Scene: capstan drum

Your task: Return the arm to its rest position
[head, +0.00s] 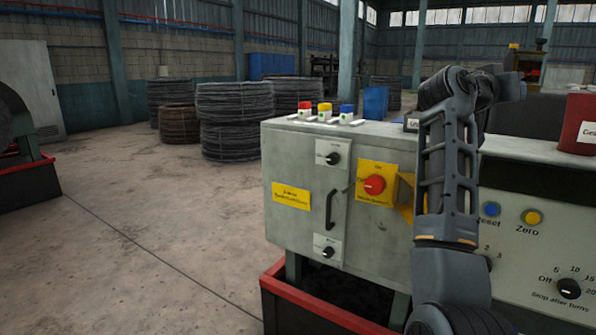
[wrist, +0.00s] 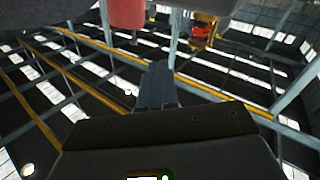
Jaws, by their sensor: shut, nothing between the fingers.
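My arm (head: 447,165) rises in front of the control cabinet at the right of the head view, bent at a joint near the top. My gripper (wrist: 157,72) shows in the wrist view with its fingers together and nothing between them. It points up toward the roof beams and lamps. In the head view I cannot make out the fingers. The arm hides part of the cabinet and panel behind it.
The grey cabinet (head: 290,160) carries a red knob (head: 374,184), a handle and several buttons. A control panel (head: 540,255) stands at right, with a red container (head: 577,122) above. Wire coils (head: 235,115) stand behind. Floor at left (head: 140,220) is clear.

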